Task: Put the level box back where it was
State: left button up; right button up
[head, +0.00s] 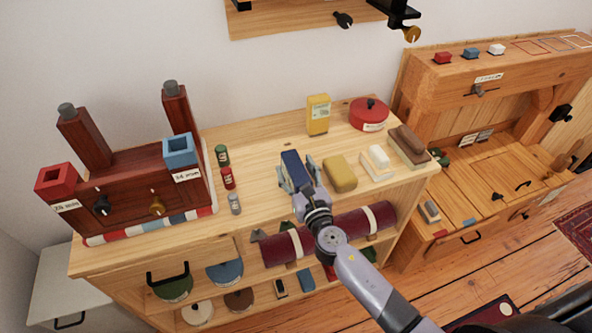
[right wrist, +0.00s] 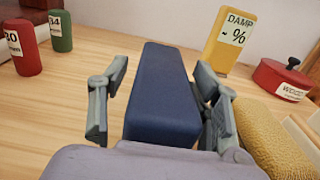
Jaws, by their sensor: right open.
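A navy-blue box (head: 293,161), which I take to be the level box though no label shows, stands on the light wooden shelf top. In the right wrist view the navy box (right wrist: 160,82) lies lengthwise between the fingers. My right gripper (head: 297,168) is open around it, one finger on each side. In the right wrist view the gripper (right wrist: 163,78) shows a gap at the left finger; the right finger is very close to the box, and touching is unclear. My left gripper is out of view.
A yellow sponge-like block (head: 341,173) sits just right of the gripper, with brushes (head: 408,147) beyond. Behind stand a yellow damp meter (head: 318,115) and a red pot (head: 368,114). Small green, red and grey cylinders (head: 228,178) stand left. Clear wood lies between them and the gripper.

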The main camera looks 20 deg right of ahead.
jog(key=shift+r, duration=0.25)
jog(key=s+b, duration=0.1)
jog(key=s, duration=1)
jog(key=s+d+f+m+g, duration=0.25)
jog(key=s+f+m, duration=0.2)
jog(key=f, duration=0.65)
jog(key=s+d+f+m+g+h, duration=0.1)
jog(key=s+f+m+g, duration=0.4)
jog(key=f, duration=0.7)
jog(key=s+d+f+m+g, duration=0.25)
jog(key=f+m, duration=0.35)
jog(key=f, duration=0.5)
jog(key=s+f+m+g, duration=0.2)
jog(key=s+f+m, duration=0.3)
jog(key=s, duration=0.4)
jog(key=s+f+m+g+p, duration=0.1)
jog(key=s+f+m+g, duration=0.1)
jog(key=s+f+m, duration=0.3)
jog(key=s+f+m+g, duration=0.3)
jog(key=s+f+m, duration=0.2)
jog(key=s, duration=0.9)
jog(key=m, duration=0.3)
jog(key=shift+d+f, duration=0.2)
jog(key=shift+f, duration=0.1)
